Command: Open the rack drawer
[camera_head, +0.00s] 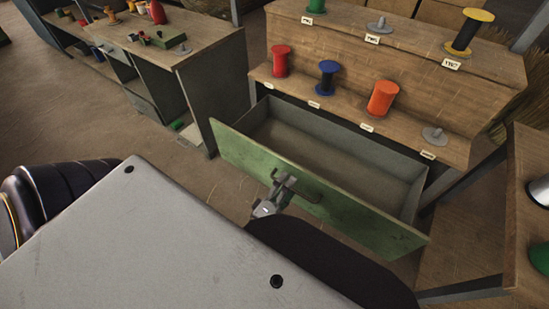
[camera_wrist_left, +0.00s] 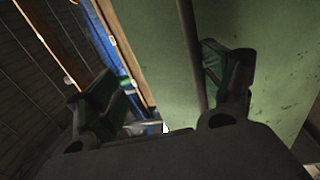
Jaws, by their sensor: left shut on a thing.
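The rack drawer (camera_head: 340,150) has a green front panel and grey inner walls. It is pulled well out of the wooden rack, and its inside looks empty. The dark handle (camera_head: 298,188) is on the middle of its front. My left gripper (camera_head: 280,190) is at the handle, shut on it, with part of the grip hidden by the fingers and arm. In the left wrist view the fingers (camera_wrist_left: 165,88) sit either side of a dark handle bar (camera_wrist_left: 192,55) before the green panel. My right gripper is not in view.
The rack's shelves (camera_head: 400,62) above the drawer hold red, blue, orange, green and yellow-black spools. A workbench (camera_head: 205,50) with small items stands at the left. Another wooden surface (camera_head: 530,160) is close at the right. Open floor (camera_head: 90,125) lies left of the drawer.

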